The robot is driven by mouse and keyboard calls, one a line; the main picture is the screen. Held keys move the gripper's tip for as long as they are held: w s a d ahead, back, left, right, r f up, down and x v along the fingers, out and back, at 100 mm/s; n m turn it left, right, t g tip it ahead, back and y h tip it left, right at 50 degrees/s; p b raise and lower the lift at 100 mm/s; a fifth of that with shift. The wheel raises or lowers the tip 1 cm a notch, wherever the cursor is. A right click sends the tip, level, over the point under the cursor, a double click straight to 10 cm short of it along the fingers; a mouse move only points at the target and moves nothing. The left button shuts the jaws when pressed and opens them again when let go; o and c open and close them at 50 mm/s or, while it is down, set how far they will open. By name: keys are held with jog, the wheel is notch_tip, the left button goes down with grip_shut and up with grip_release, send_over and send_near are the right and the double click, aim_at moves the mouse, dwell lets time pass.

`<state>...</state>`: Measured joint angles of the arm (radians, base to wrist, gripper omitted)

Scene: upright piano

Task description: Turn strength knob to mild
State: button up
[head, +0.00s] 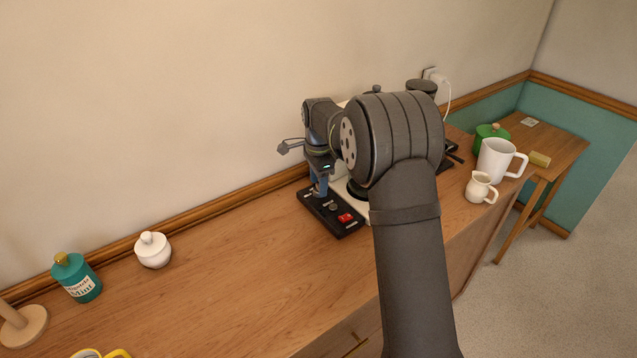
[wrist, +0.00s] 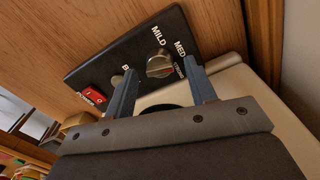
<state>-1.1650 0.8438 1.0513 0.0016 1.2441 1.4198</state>
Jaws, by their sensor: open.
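The strength knob (wrist: 160,65) is a round grey dial on a black control panel (wrist: 90,72). MILD and MED labels stand around it, and a third label is partly hidden by a finger. I cannot tell for sure which label it points to. My gripper (wrist: 158,67) is open, with one finger on each side of the knob in the wrist view; contact is not clear. In the head view my gripper (head: 319,187) points down at the black panel (head: 350,231) of the coffee machine, whose body is mostly hidden behind my arm.
A red power switch (wrist: 97,95) sits on the panel left of the fingers, beside a small grey control (wrist: 117,80). A white mug (head: 497,160) and cream jug (head: 480,187) stand right. A white pot (head: 152,250) and teal tin (head: 76,278) stand left. The wood top between is clear.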

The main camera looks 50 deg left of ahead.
jog(key=shift+f, duration=0.35)
jog(key=c, duration=1)
jog(key=shift+n, duration=0.4)
jog(key=n, duration=0.6)
jog(key=shift+n, duration=0.3)
jog(key=n, duration=0.3)
jog(key=shift+n, duration=2.2)
